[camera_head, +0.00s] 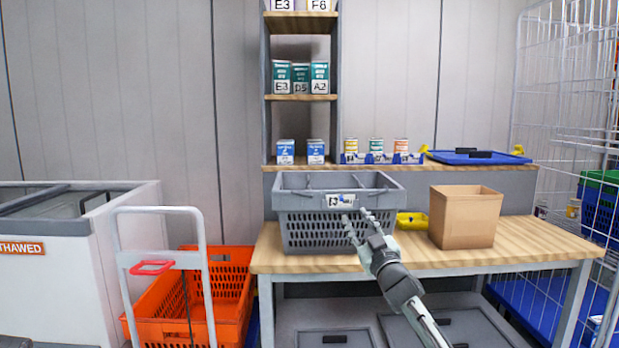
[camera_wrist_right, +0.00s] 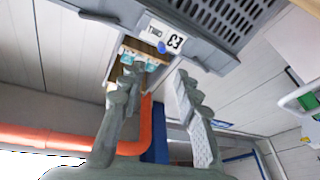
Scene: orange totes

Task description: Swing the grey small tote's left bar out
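The grey small tote (camera_head: 302,234) stands upright on the wooden workbench, with slotted walls and a white label on its front rim. Thin lines cross its open top; I cannot tell clearly which is the left bar. My right gripper (camera_head: 357,217) is in front of the tote's front wall, just below and right of the label, with its fingers spread and nothing between them. In the right wrist view the open fingers (camera_wrist_right: 158,80) point towards the tote's rim (camera_wrist_right: 215,52) and label, apart from it as far as I can tell. My left gripper is not in view.
A cardboard box (camera_head: 466,218) stands right of the tote on the workbench (camera_head: 545,248). A yellow bin (camera_head: 412,221) sits between them. Behind are shelves with cans and a blue tray (camera_head: 478,157). An orange crate (camera_head: 228,285) and a trolley handle are at left; a wire cage is at right.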

